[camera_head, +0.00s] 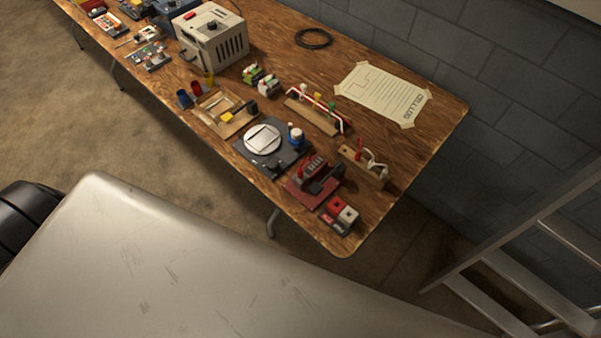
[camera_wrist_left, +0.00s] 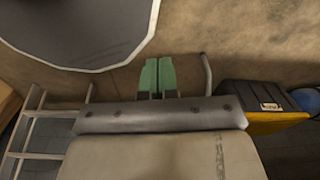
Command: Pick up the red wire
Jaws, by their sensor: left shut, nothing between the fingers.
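A long wooden workbench (camera_head: 275,60) crosses the head view. On its right half a wooden rack (camera_head: 312,118) carries a thin red strand, which looks like the red wire (camera_head: 318,102), with white ends beside it. A small red piece also stands on a wooden block (camera_head: 372,178) with white loops; I cannot tell whether it is wire. My left gripper (camera_wrist_left: 158,78) shows only in the left wrist view, its two green fingers together and empty, over bare floor and away from the bench. My right gripper is in neither view.
A round plate on a dark base (camera_head: 263,139), a red device (camera_head: 314,180) and a beige box (camera_head: 212,35) stand on the bench. A paper sheet (camera_head: 382,93) lies behind. A ladder (camera_head: 520,280) stands at right. The wrist view shows a black-and-yellow case (camera_wrist_left: 262,108).

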